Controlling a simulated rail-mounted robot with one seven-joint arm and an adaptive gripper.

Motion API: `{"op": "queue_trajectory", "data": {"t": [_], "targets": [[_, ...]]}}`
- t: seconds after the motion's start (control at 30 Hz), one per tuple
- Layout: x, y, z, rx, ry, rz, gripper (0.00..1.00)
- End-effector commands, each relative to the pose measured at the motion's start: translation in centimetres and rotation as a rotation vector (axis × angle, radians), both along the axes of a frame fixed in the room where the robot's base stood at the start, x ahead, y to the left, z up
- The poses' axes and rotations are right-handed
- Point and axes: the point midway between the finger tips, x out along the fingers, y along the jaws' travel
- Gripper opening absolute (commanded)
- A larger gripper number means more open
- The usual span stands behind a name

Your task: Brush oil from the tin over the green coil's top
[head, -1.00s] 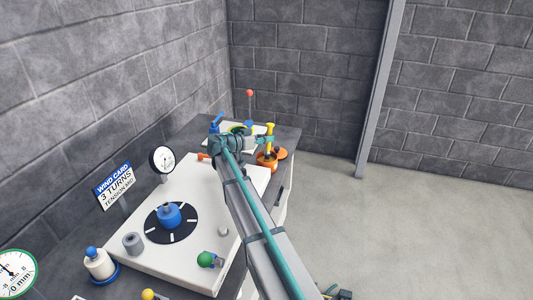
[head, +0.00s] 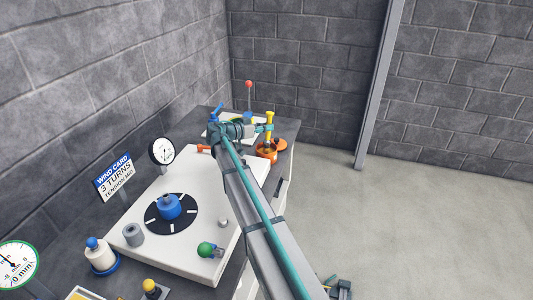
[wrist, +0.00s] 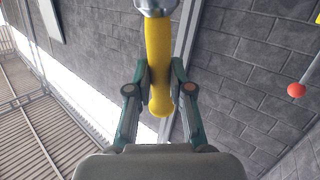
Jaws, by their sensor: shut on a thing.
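My gripper (head: 268,128) is at the far end of the bench, shut on the brush. The brush's yellow handle (head: 269,117) stands roughly upright between the fingers. In the wrist view the handle (wrist: 159,55) is between both fingers (wrist: 160,78), with a metal ferrule (wrist: 154,4) at the picture's edge. The orange tin (head: 267,152) is directly below the gripper. The brush's lower end overlaps it; I cannot tell whether the bristles are inside. The green coil (head: 237,118) shows partly behind my arm, on a white plate; my arm hides much of it.
A red ball on a post (head: 249,84) stands behind the coil. An orange lid-like disc (head: 280,144) lies beside the tin. A white panel (head: 196,252) with a blue-knobbed black dial (head: 170,208) and a green-knobbed part (head: 206,250) fills the nearer bench. Open floor lies right.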

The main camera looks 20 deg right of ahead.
Motion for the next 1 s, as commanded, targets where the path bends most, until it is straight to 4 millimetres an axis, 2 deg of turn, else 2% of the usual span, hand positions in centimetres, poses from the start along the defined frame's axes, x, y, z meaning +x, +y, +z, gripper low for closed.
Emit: {"op": "queue_trajectory", "data": {"t": [0.7, 1.0], "targets": [[0.0, 0.0, 5.2, 0.0, -0.001, -0.001, 0.0], [0.0, 0.0, 5.6, 0.0, 0.0, -0.001, 0.0]]}}
